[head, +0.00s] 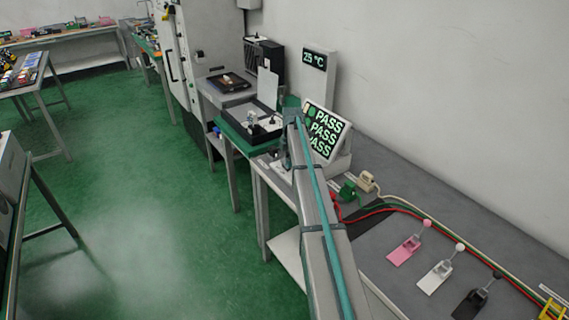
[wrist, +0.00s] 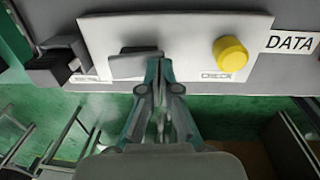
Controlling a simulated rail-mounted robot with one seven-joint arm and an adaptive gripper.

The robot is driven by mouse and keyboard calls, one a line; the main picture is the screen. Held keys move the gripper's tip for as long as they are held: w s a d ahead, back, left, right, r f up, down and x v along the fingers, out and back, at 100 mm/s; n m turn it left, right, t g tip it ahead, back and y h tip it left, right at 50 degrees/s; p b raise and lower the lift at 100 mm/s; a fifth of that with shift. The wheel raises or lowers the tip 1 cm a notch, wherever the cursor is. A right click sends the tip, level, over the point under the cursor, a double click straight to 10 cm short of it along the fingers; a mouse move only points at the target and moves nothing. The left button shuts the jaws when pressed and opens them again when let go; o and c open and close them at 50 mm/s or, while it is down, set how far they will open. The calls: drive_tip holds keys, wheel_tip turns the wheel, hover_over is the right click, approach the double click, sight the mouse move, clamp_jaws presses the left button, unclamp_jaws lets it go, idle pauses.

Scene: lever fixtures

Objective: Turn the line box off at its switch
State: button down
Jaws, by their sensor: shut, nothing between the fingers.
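In the wrist view a white panel (wrist: 195,27) fills the top.
A DATA label (wrist: 290,42) lies right of the panel, and a dark block (wrist: 58,65) sits at its left. In the head view a display (head: 325,132) reads PASS.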

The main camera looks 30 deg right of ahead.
drive_tip(key=shift+d+r, duration=0.1)
drive_tip(key=shift+r, duration=0.15)
drive_tip(key=shift+r+p, duration=0.4)
drive_tip(key=shift+r, duration=0.2)
drive_tip(key=shift+s+r+p, duration=0.1)
drive_tip(key=shift+r+p, duration=0.2)
drive_tip(key=shift+r, duration=0.2)
wheel_tip(320, 180, up, 13)
drive_tip(key=s+b, duration=0.1)
drive_tip(key=s, duration=0.1)
drive_tip(key=shift+s+d+f, duration=0.15)
drive_tip(key=shift+s+d, duration=0.05)
drive_tip(key=shift+s, duration=0.15)
